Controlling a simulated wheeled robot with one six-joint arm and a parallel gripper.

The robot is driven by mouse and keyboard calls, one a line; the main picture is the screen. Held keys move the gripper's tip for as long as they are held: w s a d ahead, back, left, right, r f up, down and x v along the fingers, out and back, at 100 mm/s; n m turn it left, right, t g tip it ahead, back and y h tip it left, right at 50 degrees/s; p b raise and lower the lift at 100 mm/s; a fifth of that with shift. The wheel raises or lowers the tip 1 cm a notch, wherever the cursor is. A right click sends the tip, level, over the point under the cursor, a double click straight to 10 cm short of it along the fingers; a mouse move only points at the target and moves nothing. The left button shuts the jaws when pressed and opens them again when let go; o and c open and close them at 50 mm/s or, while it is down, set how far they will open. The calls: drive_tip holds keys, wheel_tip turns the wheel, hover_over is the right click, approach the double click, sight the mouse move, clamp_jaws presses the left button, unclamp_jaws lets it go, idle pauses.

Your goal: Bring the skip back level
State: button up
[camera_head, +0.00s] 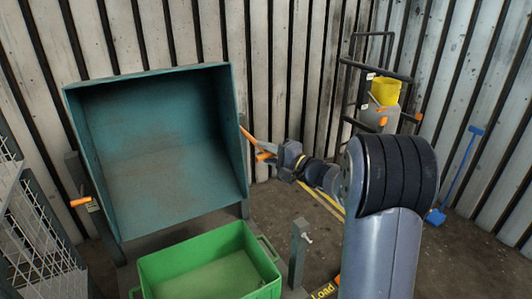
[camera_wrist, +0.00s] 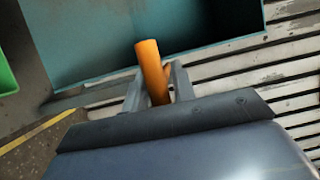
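The skip (camera_head: 165,150) is a teal open box. It is tipped forward in the head view, with its mouth facing me and its inside empty. An orange handle (camera_head: 253,137) sticks out from its right side. My gripper (camera_head: 274,154) is at this handle, to the right of the skip. In the wrist view the orange handle (camera_wrist: 152,72) stands between my two grey fingers (camera_wrist: 158,85), which sit close on both sides of it. The teal skip wall (camera_wrist: 90,45) shows beyond. Finger contact is partly hidden by the handle.
A green bin (camera_head: 205,265) stands below the skip's front edge. An orange-gripped lever (camera_head: 80,202) is on the left post. A grey post (camera_head: 299,250) stands right of the bin.

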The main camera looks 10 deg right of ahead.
clamp_jaws()
idle(0.3)
